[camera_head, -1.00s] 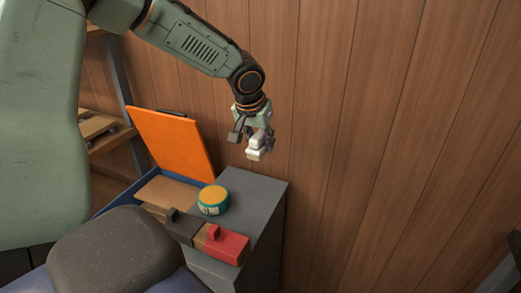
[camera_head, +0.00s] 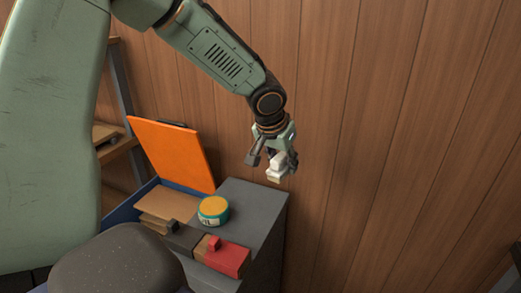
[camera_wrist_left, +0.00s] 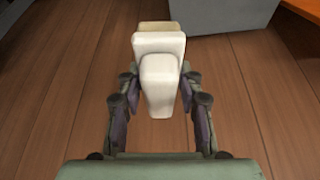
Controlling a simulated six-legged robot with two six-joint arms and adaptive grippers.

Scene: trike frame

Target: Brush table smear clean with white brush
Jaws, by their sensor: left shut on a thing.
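My left gripper (camera_head: 272,153) is shut on the white brush (camera_head: 281,166) and holds it in the air, to the right of the grey cabinet's top. In the left wrist view the white brush (camera_wrist_left: 160,75) sits between the two fingers of the left gripper (camera_wrist_left: 160,100), with a tan end pointing away. Below it there is brown wood planking. No smear can be made out in either view. My right gripper is not in view.
A wooden shelf (camera_head: 115,148) stands at the left. A plank wall (camera_head: 400,120) is behind.

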